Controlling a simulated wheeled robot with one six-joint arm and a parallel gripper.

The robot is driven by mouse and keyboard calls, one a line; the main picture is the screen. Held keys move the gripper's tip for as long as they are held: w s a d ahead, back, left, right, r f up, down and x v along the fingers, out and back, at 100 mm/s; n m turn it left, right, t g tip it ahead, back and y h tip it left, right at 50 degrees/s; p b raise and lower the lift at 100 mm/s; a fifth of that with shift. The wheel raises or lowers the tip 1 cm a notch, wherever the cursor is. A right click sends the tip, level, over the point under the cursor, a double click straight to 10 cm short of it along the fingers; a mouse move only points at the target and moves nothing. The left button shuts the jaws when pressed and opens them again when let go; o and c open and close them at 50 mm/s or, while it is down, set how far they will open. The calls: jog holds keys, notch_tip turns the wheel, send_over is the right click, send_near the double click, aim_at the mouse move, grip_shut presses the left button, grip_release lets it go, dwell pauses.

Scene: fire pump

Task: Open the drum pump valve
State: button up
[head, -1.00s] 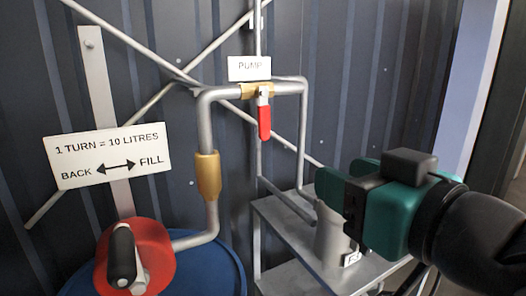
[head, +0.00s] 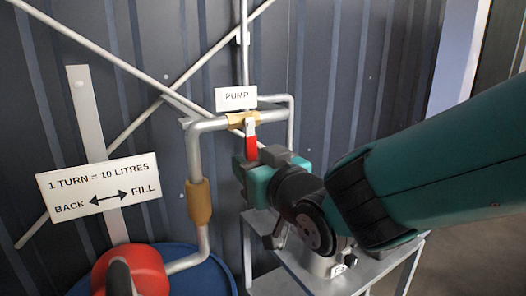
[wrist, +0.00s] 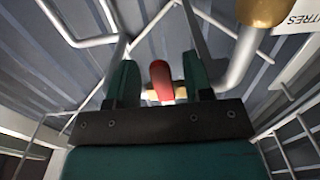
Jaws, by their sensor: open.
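The pump valve's red handle (head: 251,146) hangs down from the brass valve body (head: 243,120) on the grey pipe, under the PUMP label (head: 236,97). My gripper (head: 246,163) is just below and in front of the handle and hides its lower end. In the wrist view, the handle (wrist: 160,82) shows between the two green fingers of my gripper (wrist: 159,64), with a gap on each side. The fingers are apart and hold nothing. I cannot tell how deep the handle sits between them.
A blue drum (head: 205,270) with a red crank hub (head: 140,268) stands at the lower left. A sign (head: 100,190) reads 1 TURN = 10 LITRES. A grey metal stand (head: 285,280) is under my arm. Pipes and diagonal braces run along the corrugated wall.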

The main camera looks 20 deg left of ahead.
jog(key=shift+w+a, duration=0.4)
grip_shut()
